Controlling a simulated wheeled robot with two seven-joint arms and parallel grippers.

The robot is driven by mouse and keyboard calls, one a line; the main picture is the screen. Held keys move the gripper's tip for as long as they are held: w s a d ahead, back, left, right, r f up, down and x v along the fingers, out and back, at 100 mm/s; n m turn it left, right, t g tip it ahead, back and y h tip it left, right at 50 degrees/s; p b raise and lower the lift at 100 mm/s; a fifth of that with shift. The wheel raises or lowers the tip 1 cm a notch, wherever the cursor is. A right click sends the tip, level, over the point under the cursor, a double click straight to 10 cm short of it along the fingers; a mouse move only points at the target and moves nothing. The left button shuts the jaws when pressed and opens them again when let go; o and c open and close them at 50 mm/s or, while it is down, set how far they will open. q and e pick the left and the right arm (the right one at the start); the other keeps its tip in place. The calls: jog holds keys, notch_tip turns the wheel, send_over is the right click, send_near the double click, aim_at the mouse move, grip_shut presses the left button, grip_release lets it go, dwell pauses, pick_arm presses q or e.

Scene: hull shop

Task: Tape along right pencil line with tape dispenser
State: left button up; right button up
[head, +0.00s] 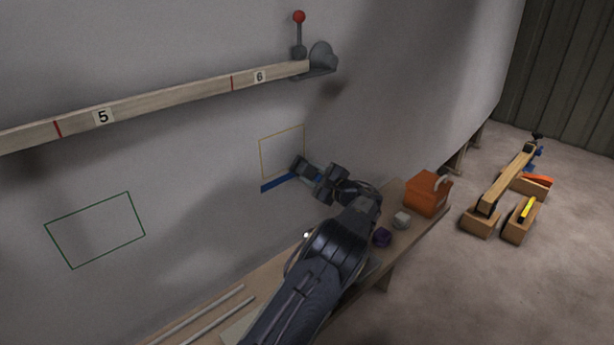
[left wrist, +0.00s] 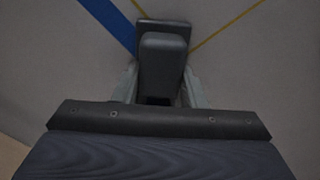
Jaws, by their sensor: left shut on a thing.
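My left gripper (head: 318,180) reaches to the grey hull wall and is shut on a dark tape dispenser (head: 303,167). The dispenser (left wrist: 163,65) fills the space between the fingers in the left wrist view and looks close to the wall; I cannot tell if it touches. A blue tape strip (head: 278,182) runs below a yellow outlined rectangle (head: 282,132) and ends at the dispenser. In the left wrist view the blue strip (left wrist: 108,22) comes from the upper left, and a yellow line (left wrist: 225,25) runs to the upper right. I cannot make out separate pencil lines. My right gripper is not in view.
A wooden rail (head: 180,95) marked 5 and 6 crosses the wall above. A green rectangle (head: 97,230) is at left. The bench (head: 398,244) below holds an orange box (head: 427,195), a purple item (head: 381,237) and a pale item (head: 402,220). Wooden blocks stand on the floor at right.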

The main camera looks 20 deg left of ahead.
pick_arm(q)
jog(key=shift+w+d, duration=0.3)
jog(key=shift+w, duration=0.45)
jog(key=shift+w+d, duration=0.3)
jog(key=shift+w, duration=0.4)
jog(key=o, duration=0.4)
jog(key=shift+c, duration=0.2)
jog(key=c, duration=0.4)
jog(key=shift+o, duration=0.2)
jog(key=shift+d, duration=0.2)
jog(key=shift+s+d+r, duration=0.1)
jog(key=shift+s+d, duration=0.15)
jog(key=shift+d, duration=0.15)
jog(key=shift+v, duration=2.5)
